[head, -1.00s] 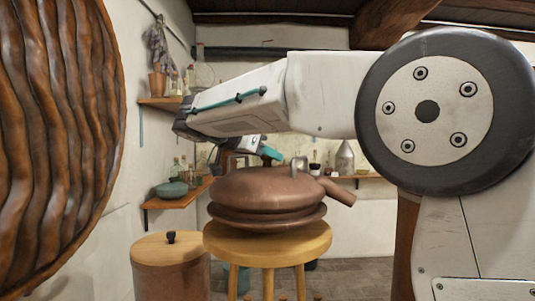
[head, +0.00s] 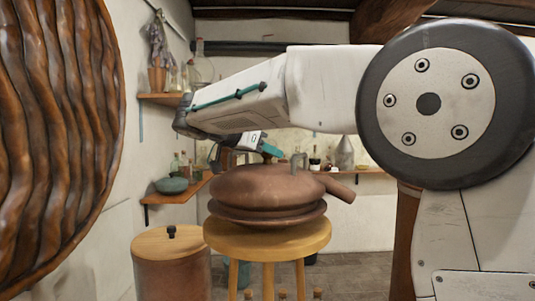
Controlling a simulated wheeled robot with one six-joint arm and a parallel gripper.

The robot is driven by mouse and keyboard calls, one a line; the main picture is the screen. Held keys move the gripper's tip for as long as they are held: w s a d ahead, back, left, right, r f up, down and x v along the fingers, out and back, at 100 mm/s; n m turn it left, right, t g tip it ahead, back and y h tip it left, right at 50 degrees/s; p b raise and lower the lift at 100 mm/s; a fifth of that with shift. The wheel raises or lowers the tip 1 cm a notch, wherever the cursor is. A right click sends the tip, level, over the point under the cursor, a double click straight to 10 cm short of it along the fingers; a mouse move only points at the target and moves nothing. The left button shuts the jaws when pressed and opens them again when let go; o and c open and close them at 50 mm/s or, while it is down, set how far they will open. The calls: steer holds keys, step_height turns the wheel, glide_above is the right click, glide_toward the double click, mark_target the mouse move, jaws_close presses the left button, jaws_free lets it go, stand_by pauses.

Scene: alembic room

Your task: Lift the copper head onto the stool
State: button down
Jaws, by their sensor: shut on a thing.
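The copper head (head: 265,189) is a rounded brown-copper vessel with a flared lower rim and a spout (head: 340,190) pointing right. It appears to rest on the round wooden stool (head: 270,241), roughly centred on its seat and about level. My gripper (head: 268,155) reaches down over the top of the head from the left. The far finger and the exact contact are partly hidden.
A copper pot with a wooden lid (head: 170,242) stands just left of the stool. A large ribbed brown round object (head: 58,140) fills the left edge. Wall shelves (head: 180,194) with bottles and a bowl (head: 171,186) are behind. Floor shows free right of the stool.

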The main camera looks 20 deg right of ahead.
steer(key=shift+f, duration=0.1)
stand_by(0.4)
steer(key=shift+f, duration=0.8)
stand_by(0.7)
steer(key=c, duration=1)
jaws_free()
steer(key=shift+o, duration=0.3)
steer(key=shift+f, duration=0.15)
steer(key=shift+a, duration=0.1)
